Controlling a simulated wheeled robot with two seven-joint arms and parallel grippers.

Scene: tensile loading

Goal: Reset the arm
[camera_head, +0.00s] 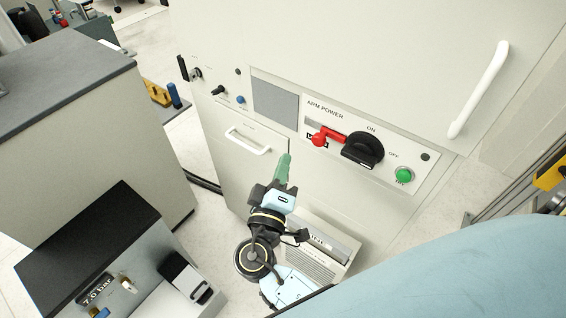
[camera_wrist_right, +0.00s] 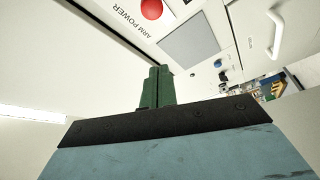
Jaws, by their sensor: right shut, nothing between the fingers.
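The arm power panel (camera_head: 325,107) is on the front of a cream cabinet in the head view. It carries a black rotary knob (camera_head: 362,150) between the ON and OFF labels, a red piece (camera_head: 320,139) left of the knob, and a green button (camera_head: 404,175) at lower right. My right gripper (camera_head: 284,160) has green fingers that are together and empty, below and left of the panel, apart from the knob. In the right wrist view the shut fingers (camera_wrist_right: 157,70) point toward the cabinet face, with a red round part (camera_wrist_right: 151,8) near the ARM POWER label. My left gripper is not in view.
A white drawer handle (camera_head: 248,141) is left of my gripper, and a long white handle (camera_head: 480,90) is at upper right. A grey-topped cabinet (camera_head: 60,75) stands left. A box with a 7.0 bar display (camera_head: 97,288) is at lower left.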

